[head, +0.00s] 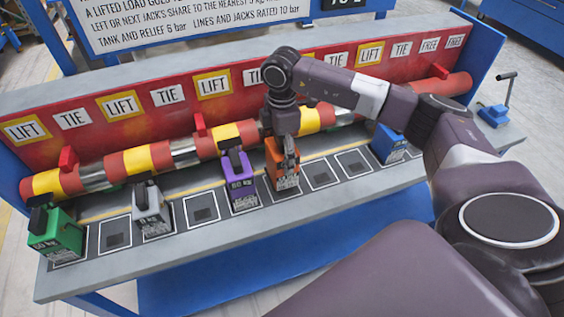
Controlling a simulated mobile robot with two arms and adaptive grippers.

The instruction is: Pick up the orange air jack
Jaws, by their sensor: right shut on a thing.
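The orange air jack (281,172) stands on the grey bench, right of the middle of the jack row. My right gripper (287,148) reaches down over its top from behind and is shut on it. The fingers hide the jack's upper part. The jack looks upright, over a marked square on the bench. I cannot tell whether its base touches the bench. My left gripper is not in view.
A purple jack (238,182) stands close left of the orange one. A grey jack (151,209), green jack (56,235) and blue jack (389,143) share the row. Empty marked squares (320,173) lie to the right. A striped pipe (130,162) runs behind.

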